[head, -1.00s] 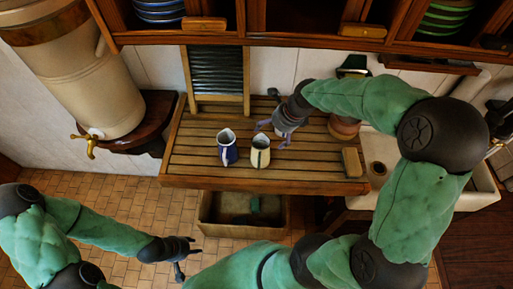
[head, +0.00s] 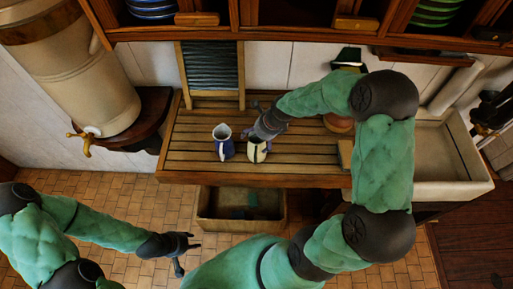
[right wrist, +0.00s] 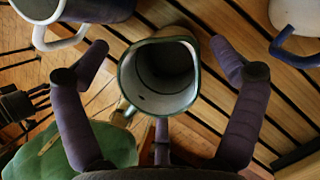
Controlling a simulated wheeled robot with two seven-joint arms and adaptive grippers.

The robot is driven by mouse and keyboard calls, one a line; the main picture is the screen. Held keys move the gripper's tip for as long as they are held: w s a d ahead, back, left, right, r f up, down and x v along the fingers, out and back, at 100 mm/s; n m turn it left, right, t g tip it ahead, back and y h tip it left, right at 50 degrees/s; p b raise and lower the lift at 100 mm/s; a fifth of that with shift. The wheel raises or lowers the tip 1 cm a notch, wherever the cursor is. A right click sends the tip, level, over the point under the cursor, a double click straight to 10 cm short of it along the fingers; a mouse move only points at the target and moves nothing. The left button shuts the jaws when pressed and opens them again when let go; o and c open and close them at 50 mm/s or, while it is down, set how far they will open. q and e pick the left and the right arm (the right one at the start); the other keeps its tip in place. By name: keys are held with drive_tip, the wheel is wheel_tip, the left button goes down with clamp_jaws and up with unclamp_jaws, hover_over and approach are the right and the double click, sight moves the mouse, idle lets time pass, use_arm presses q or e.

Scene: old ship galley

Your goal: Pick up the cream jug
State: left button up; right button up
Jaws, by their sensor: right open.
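The cream jug (head: 256,154) stands upright on the slatted wooden counter, right of a blue and white jug (head: 224,150). My right gripper (head: 262,138) is over the cream jug from behind and right, hiding part of it. In the right wrist view, the cream jug (right wrist: 160,75) has its open mouth facing the camera. It lies between the spread fingers of my right gripper (right wrist: 160,58), with gaps on both sides. My left gripper (head: 183,252) is open and empty, low at the left over the floor, far from the jug.
In the right wrist view, the blue jug (right wrist: 80,8) is close on the left. A white vessel with a blue handle (right wrist: 297,14) is at the upper right. A wooden block (head: 345,154) and a basin (head: 440,188) are to the right. The counter's left part is clear.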

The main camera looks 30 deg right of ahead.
drive_tip(key=c, duration=1.7)
drive_tip(key=shift+o, duration=0.2)
drive_tip(key=shift+r, duration=0.2)
drive_tip(key=s+a+r, duration=0.9)
drive_tip(key=a+r, duration=0.1)
drive_tip(key=r, duration=0.2)
drive_tip(key=shift+s+r+b, duration=0.3)
drive_tip(key=shift+r+b, duration=0.05)
idle(0.6)
